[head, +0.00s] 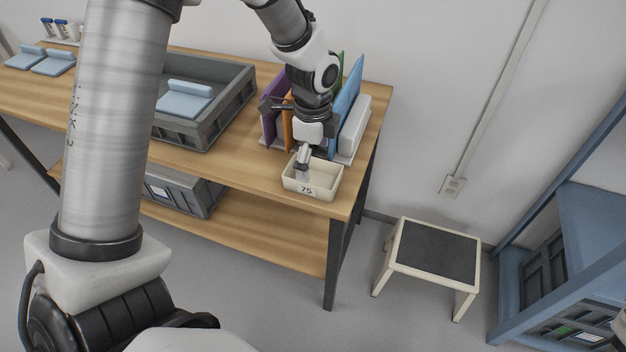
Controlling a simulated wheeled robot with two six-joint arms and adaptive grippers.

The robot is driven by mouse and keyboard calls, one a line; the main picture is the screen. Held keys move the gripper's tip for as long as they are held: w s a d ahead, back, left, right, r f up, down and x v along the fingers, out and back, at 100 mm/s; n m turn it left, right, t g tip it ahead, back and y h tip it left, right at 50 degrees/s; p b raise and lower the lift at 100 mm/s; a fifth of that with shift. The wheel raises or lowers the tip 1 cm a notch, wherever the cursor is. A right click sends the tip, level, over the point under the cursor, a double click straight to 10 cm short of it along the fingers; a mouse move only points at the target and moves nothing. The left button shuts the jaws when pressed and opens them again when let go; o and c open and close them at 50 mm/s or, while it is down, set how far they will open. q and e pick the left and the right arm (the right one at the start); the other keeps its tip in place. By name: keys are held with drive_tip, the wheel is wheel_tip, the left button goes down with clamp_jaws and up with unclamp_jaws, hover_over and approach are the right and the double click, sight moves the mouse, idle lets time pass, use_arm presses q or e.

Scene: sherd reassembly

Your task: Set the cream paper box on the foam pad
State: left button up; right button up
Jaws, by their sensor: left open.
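The cream paper box (323,190), an open tray marked 75, sits upright near the table's front right corner. My left gripper (304,157) points down at the box's back left side, with a grey fingertip over or just inside its rim. It is open; I cannot tell if it touches the box, and the gripper partly hides the box's back wall. No foam pad can be named for sure. A light blue pad-like piece (184,102) with a raised edge lies in the grey crate. My right gripper is not in view.
Upright folders, purple, orange and blue (346,97), and a white block (355,127) stand close behind the box. The grey crate (205,134) stands to the left. More blue pieces (53,62) lie far left. A dark-topped stool (436,251) stands right of the table (240,166).

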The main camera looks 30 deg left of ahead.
sight(313, 183)
use_arm(q)
drive_tip(key=f, duration=0.3)
drive_tip(key=shift+w+f, duration=0.15)
drive_tip(key=shift+w, duration=0.05)
drive_tip(key=shift+s, duration=0.15)
drive_tip(key=shift+c, duration=1.1)
drive_tip(key=c, duration=0.8)
drive_tip(key=shift+o, duration=0.2)
drive_tip(key=shift+r, duration=0.2)
